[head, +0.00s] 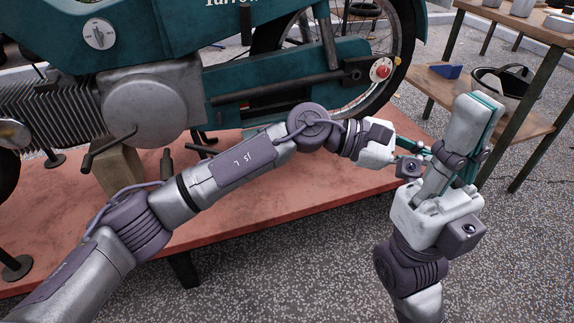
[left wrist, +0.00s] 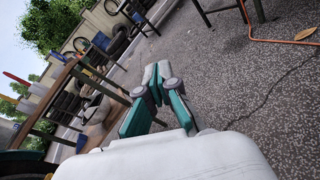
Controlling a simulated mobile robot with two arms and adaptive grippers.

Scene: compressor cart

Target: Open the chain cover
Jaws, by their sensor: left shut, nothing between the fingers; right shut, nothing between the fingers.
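The chain cover (head: 335,60) looks to be the long teal guard low on the motorcycle's rear, in front of the wheel; I cannot tell whether it is open or shut. A red knob (head: 381,69) sits near its rear end. My right gripper (head: 482,108) is shut and empty, fingers upward, to the right of and below the knob, apart from it. My left gripper (head: 424,147) lies below and right of the knob, partly hidden behind the right one. In the left wrist view the left gripper (left wrist: 157,72) is shut and empty, pointing away from the motorcycle.
The motorcycle stands on a red platform (head: 300,190). My left arm crosses in front of the platform. A wooden shelf (head: 522,120) with a blue item (head: 447,71) and a dark container (head: 505,80) stands at the right. The speckled floor (head: 270,280) is clear in front.

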